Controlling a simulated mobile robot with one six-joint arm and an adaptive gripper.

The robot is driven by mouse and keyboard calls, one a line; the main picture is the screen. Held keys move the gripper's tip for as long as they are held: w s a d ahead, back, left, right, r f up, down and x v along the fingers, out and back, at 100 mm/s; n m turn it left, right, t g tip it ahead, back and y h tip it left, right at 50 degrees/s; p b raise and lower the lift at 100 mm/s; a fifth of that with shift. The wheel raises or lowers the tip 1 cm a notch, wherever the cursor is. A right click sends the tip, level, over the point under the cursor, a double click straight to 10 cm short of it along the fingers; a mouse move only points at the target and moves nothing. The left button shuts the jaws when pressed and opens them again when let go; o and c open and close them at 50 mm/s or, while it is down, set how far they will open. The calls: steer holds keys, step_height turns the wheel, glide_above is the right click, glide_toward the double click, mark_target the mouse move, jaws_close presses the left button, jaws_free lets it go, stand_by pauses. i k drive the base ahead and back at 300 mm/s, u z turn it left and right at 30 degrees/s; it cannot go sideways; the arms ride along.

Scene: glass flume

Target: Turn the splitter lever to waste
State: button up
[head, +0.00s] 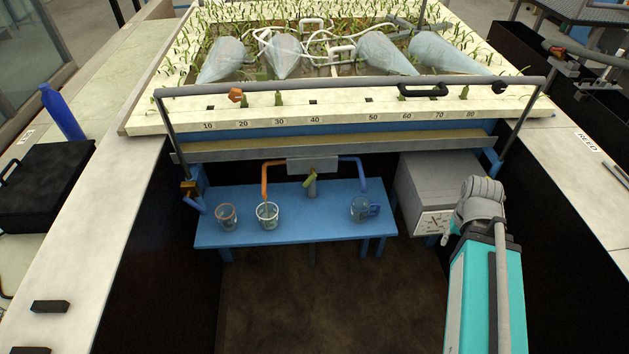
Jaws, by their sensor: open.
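The splitter (313,164) is a grey block above the blue bench, with an orange pipe (265,180) on its left and a blue pipe (361,172) on its right. Its short yellow-green lever (310,181) sits at the middle front, slightly tilted; no label shows which side is waste. My gripper (447,233) is at the right, in front of the grey box, mostly hidden by my wrist. It is open and well apart from the lever, and I see nothing in it.
On the blue bench (300,232) stand a reddish-rimmed glass (226,217), a clear glass (267,214) below the orange pipe and a blue-handled jug (362,208) below the blue pipe. A grey box with a dial (433,222) stands right. A rail (350,86) crosses above. Floor space is clear in front.

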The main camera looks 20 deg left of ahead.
mark_target(313, 175)
steer(key=k, duration=1)
steer(key=u, duration=0.85)
steer(key=i, duration=1)
steer(key=z, duration=0.05)
